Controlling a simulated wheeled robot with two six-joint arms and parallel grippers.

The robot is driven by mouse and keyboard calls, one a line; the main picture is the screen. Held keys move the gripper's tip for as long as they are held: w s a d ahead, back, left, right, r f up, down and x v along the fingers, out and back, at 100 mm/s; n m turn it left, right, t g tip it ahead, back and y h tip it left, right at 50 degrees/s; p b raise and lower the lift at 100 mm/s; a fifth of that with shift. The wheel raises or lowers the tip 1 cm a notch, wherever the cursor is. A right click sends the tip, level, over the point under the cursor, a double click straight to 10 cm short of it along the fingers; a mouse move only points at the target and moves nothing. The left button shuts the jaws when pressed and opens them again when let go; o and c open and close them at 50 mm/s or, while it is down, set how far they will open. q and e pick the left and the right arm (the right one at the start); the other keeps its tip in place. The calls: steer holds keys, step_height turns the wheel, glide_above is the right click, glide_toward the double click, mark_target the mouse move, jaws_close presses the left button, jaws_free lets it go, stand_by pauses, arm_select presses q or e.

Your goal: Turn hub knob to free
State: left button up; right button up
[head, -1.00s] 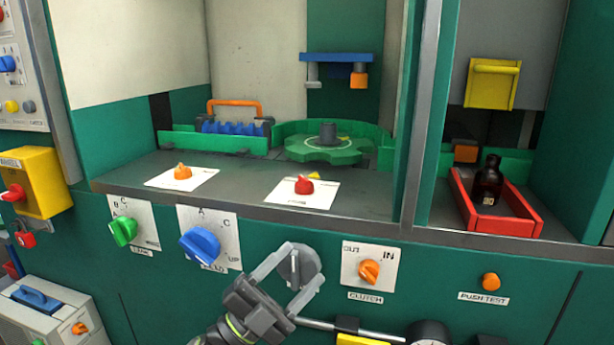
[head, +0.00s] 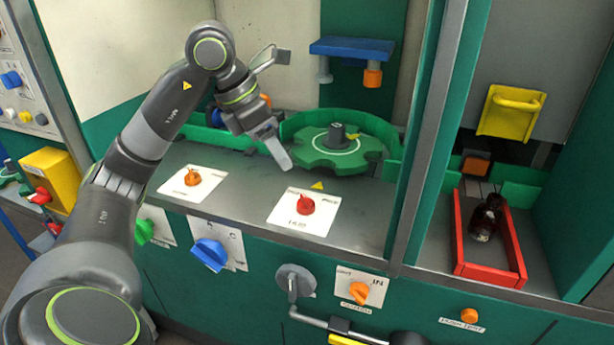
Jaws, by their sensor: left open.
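The hub knob (head: 305,204) is a small red knob on a white plate (head: 318,222) on the grey counter, in front of the green star wheel (head: 335,152). My left arm reaches in from the left over the counter. My left gripper (head: 274,148) is open and empty, pointing down, above and behind the knob to its left and apart from it. One finger shows clearly; the other is mostly hidden. My right gripper is not in view.
An orange knob (head: 192,177) sits on another counter plate. The front panel carries a blue knob (head: 210,253), a grey knob (head: 295,282) and an orange clutch knob (head: 359,292). A dark bottle (head: 484,222) is in a red tray (head: 459,235) at right, past a post.

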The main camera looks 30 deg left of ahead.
arm_select(q)
steer(key=a+r, duration=0.1)
steer(key=y+b, duration=0.1)
steer(key=b, duration=0.3)
glide_toward(303, 202)
steer(key=x, duration=0.8)
steer(key=shift+d+f, duration=0.2)
steer(key=shift+f, duration=0.05)
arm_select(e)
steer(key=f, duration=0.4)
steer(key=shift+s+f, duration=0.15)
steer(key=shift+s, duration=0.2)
arm_select(q)
steer(key=shift+c, duration=0.5)
steer(key=c, duration=0.9)
